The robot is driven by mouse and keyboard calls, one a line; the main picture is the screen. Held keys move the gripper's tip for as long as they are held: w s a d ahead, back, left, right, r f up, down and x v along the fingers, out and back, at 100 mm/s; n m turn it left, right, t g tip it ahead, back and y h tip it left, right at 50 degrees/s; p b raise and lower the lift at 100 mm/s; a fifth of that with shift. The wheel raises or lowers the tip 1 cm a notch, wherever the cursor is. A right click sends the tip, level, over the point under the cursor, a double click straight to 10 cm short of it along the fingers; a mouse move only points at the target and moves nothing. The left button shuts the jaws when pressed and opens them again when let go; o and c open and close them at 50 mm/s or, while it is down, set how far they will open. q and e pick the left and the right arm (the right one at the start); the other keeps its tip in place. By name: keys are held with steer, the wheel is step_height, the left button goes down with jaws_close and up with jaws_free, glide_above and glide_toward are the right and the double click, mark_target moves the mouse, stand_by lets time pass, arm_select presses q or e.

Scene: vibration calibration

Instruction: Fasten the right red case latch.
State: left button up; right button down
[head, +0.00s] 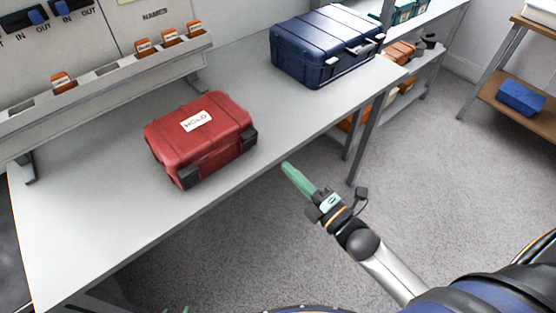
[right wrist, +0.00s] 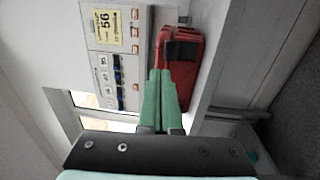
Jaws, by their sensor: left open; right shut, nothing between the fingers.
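The red case (head: 193,143) sits closed on the grey bench with a white "HOLD" label on its lid. Its right latch (head: 249,138) is a dark block on the front face near the right corner; its left latch (head: 187,176) is at the left corner. I cannot tell how either is set. My right gripper (head: 286,166) is shut and empty, off the bench's front edge, right of the case and apart from it. In the right wrist view the red case (right wrist: 184,76) lies beyond the shut fingers (right wrist: 161,72). Only green fingertips of my left gripper (head: 175,310) show at the bottom edge.
A dark blue case (head: 310,58) stands further back on the bench (head: 110,225). A sloped rack (head: 110,85) with orange tags runs along the bench's back. The bench top around the red case is clear. A shelf with a blue bin (head: 521,97) is at far right.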

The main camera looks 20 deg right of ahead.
arm_select(q)
steer(key=shift+w+d+r+t, duration=0.2)
steer(key=shift+w+r, duration=0.15)
steer(key=shift+w, duration=0.2)
steer(key=shift+w+d+r+t, duration=0.1)
steer(key=shift+w+r+t, duration=0.1)
steer(key=shift+w+r, duration=0.25)
arm_select(e)
steer(key=shift+v, duration=1.55)
arm_select(q)
steer(key=shift+f, duration=0.1)
arm_select(e)
steer(key=shift+r, duration=0.2)
arm_select(q)
step_height(320, 180, up, 3)
steer(key=p, duration=0.3)
arm_select(e)
steer(key=s+f+m+g+h, duration=0.2)
steer(key=s+f+m+g, duration=0.2)
steer(key=f+m, duration=0.3)
steer(key=s+a+f+m+g+h, duration=0.1)
steer(key=s+f+m+g, duration=0.3)
steer(key=m, duration=0.9)
steer(key=s+f+h, duration=0.1)
steer(key=s+f, duration=0.2)
steer(key=f, duration=0.1)
steer(key=shift+a+f, duration=0.15)
steer(key=shift+a, duration=0.1)
steer(key=shift+s, duration=0.1)
